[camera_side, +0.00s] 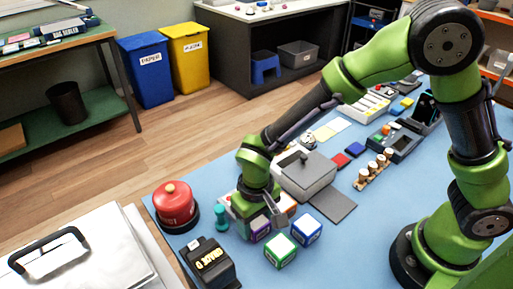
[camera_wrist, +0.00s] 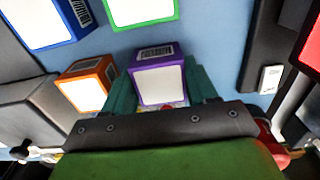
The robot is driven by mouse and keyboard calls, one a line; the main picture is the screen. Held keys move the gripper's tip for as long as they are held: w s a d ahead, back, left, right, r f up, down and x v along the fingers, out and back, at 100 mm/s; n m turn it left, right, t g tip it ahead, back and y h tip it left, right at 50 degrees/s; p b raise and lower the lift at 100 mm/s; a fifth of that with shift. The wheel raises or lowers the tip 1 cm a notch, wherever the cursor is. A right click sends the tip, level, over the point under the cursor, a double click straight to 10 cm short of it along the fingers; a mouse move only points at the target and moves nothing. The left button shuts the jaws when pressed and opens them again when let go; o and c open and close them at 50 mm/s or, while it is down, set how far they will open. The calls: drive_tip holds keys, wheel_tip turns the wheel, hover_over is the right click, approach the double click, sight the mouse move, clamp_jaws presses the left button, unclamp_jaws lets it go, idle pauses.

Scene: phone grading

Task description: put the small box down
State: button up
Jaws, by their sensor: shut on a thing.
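My gripper (camera_side: 258,214) is at the near part of the blue table. In the wrist view its teal fingers (camera_wrist: 161,90) are on either side of a small purple box (camera_wrist: 157,80) with a white face and a barcode label. The gripper is shut on this box. In the side view the purple box (camera_side: 260,229) is partly hidden by the gripper. I cannot tell if its underside touches the table. Similar boxes stand close by: a green one (camera_side: 281,252), a blue one (camera_side: 307,229) and an orange one (camera_wrist: 86,82).
A dark holder marked "GRADE D" (camera_side: 211,264), a red domed object (camera_side: 175,206) and a teal piece (camera_side: 221,219) stand left of the boxes. A grey lidded machine (camera_side: 307,177) is just behind. Clear blue table (camera_side: 345,255) lies right of the boxes.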

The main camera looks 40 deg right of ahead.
drive_tip(key=shift+f, duration=0.15)
drive_tip(key=o, duration=1.1)
wheel_tip(320, 180, up, 12)
drive_tip(key=shift+s+d+r+m+t+y, duration=0.5)
drive_tip(key=shift+s+d+r+t, duration=1.1)
drive_tip(key=shift+d, duration=1.6)
drive_tip(key=shift+s+d+r+m+t+y, duration=0.15)
drive_tip(key=shift+s+d+r+m+t, duration=0.8)
drive_tip(key=shift+d+r, duration=1.8)
drive_tip(key=shift+s+d+r+m+t+y, duration=0.45)
drive_tip(key=shift+s+d+r+t, duration=0.8)
drive_tip(key=shift+d, duration=2.45)
drive_tip(key=shift+s+r, duration=0.15)
drive_tip(key=shift+r, duration=0.05)
